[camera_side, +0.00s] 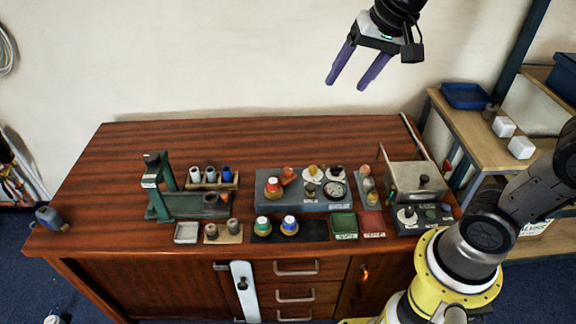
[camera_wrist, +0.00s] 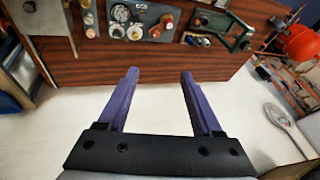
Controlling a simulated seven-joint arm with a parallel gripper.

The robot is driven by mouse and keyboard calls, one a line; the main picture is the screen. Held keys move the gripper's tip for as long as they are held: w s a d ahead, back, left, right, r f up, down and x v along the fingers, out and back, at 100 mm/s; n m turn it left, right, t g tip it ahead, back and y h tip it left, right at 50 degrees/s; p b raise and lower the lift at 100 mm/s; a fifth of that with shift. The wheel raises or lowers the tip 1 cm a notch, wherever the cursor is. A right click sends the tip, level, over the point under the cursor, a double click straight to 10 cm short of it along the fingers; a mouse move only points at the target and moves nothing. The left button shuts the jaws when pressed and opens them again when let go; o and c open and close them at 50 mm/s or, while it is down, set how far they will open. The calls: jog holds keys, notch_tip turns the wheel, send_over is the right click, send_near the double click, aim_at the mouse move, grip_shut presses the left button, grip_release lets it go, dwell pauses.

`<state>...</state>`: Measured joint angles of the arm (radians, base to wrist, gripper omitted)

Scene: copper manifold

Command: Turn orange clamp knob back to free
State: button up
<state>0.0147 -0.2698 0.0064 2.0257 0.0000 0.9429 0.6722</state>
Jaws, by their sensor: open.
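My gripper (camera_side: 346,86) is open and empty, high above the back edge of the bench and well apart from everything on it. Its two purple fingers also show in the wrist view (camera_wrist: 159,72), spread with nothing between them. An orange knob-like part (camera_side: 288,175) sits on the grey fixture block (camera_side: 318,203) in the middle of the bench. A part with an orange-red body and white top (camera_side: 273,186) stands just left of it. An orange part on the block shows in the wrist view (camera_wrist: 167,20). The knob's turn position is too small to tell.
A green press-like stand (camera_side: 155,185) is at the left of the wooden bench (camera_side: 130,140). A metal box (camera_side: 414,176) stands at the right. Small cups, trays and coloured pads surround the block. The back strip of the bench is clear.

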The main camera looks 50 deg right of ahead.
jog(key=w+f+m+g, duration=0.2)
jog(key=w+f, duration=0.3)
jog(key=w, duration=0.5)
jog(key=m+g, duration=0.1)
jog(key=g, duration=0.2)
send_over(288, 169)
notch_tip(288, 169, down, 16)
notch_tip(288, 169, down, 14)
jog(key=shift+f, duration=0.1)
grip_shut()
